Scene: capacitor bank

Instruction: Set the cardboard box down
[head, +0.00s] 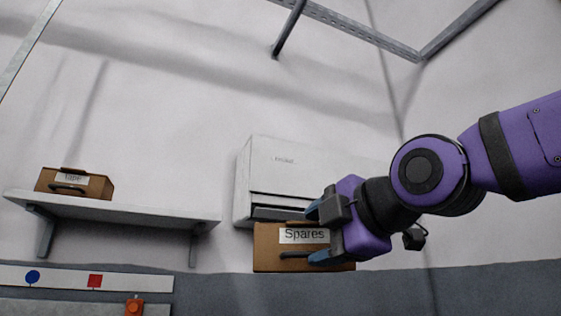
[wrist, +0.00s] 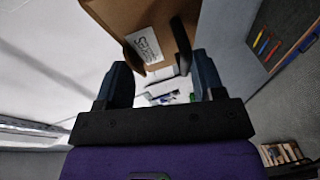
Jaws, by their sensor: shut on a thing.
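The cardboard box (head: 268,256) has a white label reading "Spares" and a dark handle on its front. My gripper (head: 316,235) is at the box's front on the right side, with one finger above and one below the label area, and it is shut on the box. In the wrist view the box (wrist: 135,15) fills the top middle, with its label and handle in front of the fingers (wrist: 163,85). I see no surface under the box in the head view. The exact contact of the fingers is hard to make out.
A wall shelf (head: 150,212) at left bears a smaller box (head: 97,184) labelled "tape" at its left end; its right part is bare. A white wall unit (head: 290,170) is behind and above the held box. A strip with coloured markers (head: 60,278) runs below the shelf.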

